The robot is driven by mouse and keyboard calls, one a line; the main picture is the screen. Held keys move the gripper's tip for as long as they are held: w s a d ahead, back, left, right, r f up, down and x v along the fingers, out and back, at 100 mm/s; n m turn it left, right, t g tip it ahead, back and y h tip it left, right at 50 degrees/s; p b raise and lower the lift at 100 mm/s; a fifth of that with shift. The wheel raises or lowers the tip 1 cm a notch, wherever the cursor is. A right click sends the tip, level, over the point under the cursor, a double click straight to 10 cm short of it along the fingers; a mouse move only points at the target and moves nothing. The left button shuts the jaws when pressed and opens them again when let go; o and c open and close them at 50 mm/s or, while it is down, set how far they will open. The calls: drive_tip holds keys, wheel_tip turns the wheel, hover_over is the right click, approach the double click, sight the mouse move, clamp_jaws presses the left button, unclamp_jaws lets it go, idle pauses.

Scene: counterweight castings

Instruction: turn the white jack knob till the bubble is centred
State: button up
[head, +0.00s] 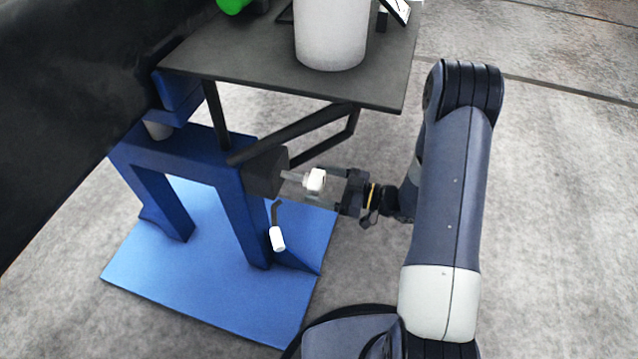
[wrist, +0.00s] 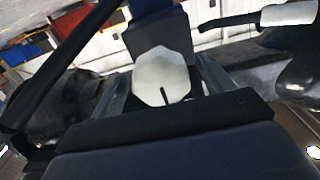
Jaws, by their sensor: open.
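The white jack knob (head: 316,181) sits on a grey shaft at the side of the blue stand, below the dark platform. My gripper (head: 313,187) reaches in from the right with its fingers around the knob. In the wrist view the faceted white knob (wrist: 160,78), with a dark slot on its face, lies between the two grey fingers of my gripper (wrist: 161,88). The jaws are open, with a gap visible beside the knob. I cannot make out a bubble in either view.
A crank with a white handle (head: 277,239) hangs just below the knob. The dark platform (head: 250,75) above carries a white cylinder (head: 331,32) and a green object (head: 233,5). The blue stand (head: 215,270) rests on grey floor, which is open at the right.

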drive_tip(key=shift+w+a, duration=0.15)
drive_tip(key=shift+a, duration=0.3)
drive_tip(key=c, duration=1)
